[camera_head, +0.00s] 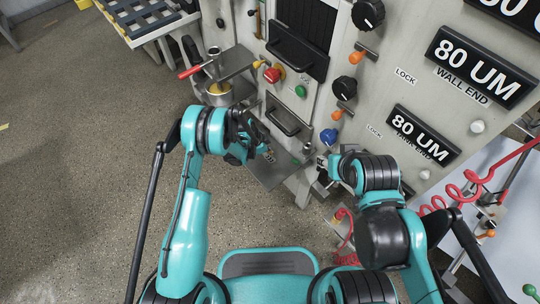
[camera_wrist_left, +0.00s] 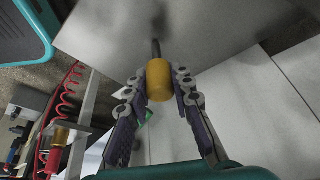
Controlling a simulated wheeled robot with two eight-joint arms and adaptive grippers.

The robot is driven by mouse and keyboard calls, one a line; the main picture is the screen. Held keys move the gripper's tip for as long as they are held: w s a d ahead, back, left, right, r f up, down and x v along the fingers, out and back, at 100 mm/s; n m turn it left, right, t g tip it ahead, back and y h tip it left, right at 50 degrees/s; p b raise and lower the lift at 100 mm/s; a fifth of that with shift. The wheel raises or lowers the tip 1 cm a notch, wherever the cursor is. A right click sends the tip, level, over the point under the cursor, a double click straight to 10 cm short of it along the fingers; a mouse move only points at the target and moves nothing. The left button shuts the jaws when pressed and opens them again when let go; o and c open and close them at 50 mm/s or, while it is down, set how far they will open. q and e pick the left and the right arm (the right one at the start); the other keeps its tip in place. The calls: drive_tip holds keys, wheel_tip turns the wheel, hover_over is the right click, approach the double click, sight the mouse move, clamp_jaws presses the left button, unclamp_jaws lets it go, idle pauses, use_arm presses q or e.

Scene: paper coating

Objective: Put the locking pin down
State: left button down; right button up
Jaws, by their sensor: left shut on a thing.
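The locking pin has a yellow-orange cylindrical handle (camera_wrist_left: 159,80) and a thin dark shaft, seen in the left wrist view. My left gripper (camera_wrist_left: 160,88) is shut on the handle, with one finger on each side. The shaft points away from the gripper over a flat grey metal plate (camera_wrist_left: 105,30); I cannot tell whether its tip touches the plate. In the head view my left gripper (camera_head: 266,153) is above the small metal shelf (camera_head: 268,178) on the machine front, and the pin is not clear there. My right gripper (camera_head: 322,163) is by the shelf's right side, its fingers mostly hidden.
The machine panel has a red button (camera_head: 271,75), a blue knob (camera_head: 328,136) and black knobs (camera_head: 368,13). A metal cup with yellow contents (camera_head: 218,92) is left of the shelf. A coiled red hose (camera_head: 455,192) hangs at right. Open floor (camera_head: 80,150) lies left.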

use_arm(q)
drive_tip(key=shift+f, duration=0.1)
drive_tip(key=c, duration=1.3)
unclamp_jaws()
drive_tip(key=s+a+r+n+t+y+p, duration=0.1)
drive_tip(key=s+a+r+n, duration=0.25)
drive_tip(key=r, duration=0.85)
drive_tip(key=s+a+r+n+t+p, duration=0.15)
drive_tip(key=a+r, duration=0.35)
drive_tip(key=r, duration=0.7)
drive_tip(key=s+a+r+n+t+y+p, duration=0.1)
drive_tip(key=s+a+r+n+p, duration=0.2)
drive_tip(key=r, duration=0.9)
drive_tip(key=s+a+r+n+t, duration=0.1)
drive_tip(key=s+a+r+n, duration=0.1)
drive_tip(key=s, duration=0.3)
drive_tip(key=s+a+r+n+y+b, duration=0.1)
drive_tip(key=s+a+r+n, duration=0.1)
drive_tip(key=s, duration=0.4)
drive_tip(key=s+a+r+n+t+y, duration=0.1)
drive_tip(key=s+a+r+n, duration=0.2)
drive_tip(key=s, duration=0.3)
drive_tip(key=shift+a+r+n+t, duration=0.1)
drive_tip(key=shift+a+n+t, duration=0.3)
drive_tip(key=shift+a, duration=0.5)
